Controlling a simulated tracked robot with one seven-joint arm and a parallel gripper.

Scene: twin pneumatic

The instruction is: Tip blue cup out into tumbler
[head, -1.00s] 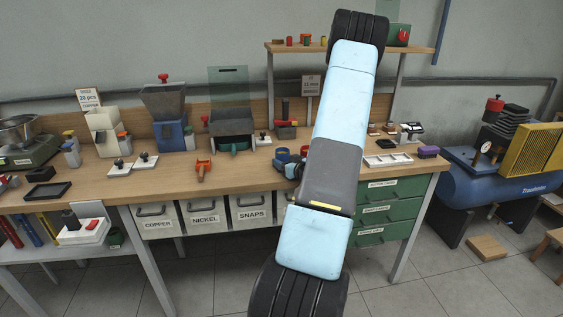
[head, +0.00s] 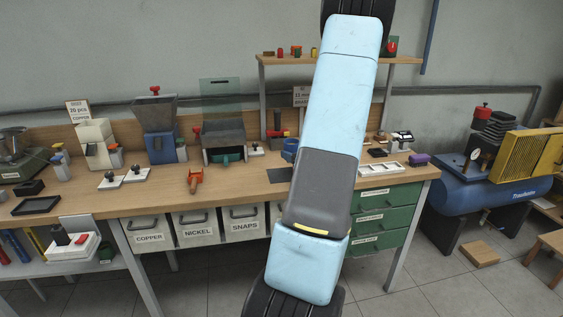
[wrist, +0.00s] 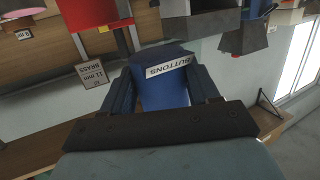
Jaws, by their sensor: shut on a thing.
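In the wrist view a blue cup (wrist: 163,88) with a white BUTTONS label sits between the two dark fingers of my gripper (wrist: 165,90), which is shut on it. The label and the wall signs both appear upside down there, so the cup looks roughly upright. In the head view a blue piece, likely the cup (head: 289,150), shows just left of my arm, above the bench; my gripper is hidden behind my arm. The cup's inside is not visible. I cannot tell for certain which machine is the tumbler; a grey open-fronted machine (head: 223,135) with a clear panel stands left of the cup.
A blue machine with a grey hopper (head: 155,112) and a cream machine (head: 95,140) stand further left on the bench (head: 140,195). An orange-red handled tool (head: 195,178) and a dark mat (head: 279,175) lie near the front. A shelf (head: 400,60) stands at the back.

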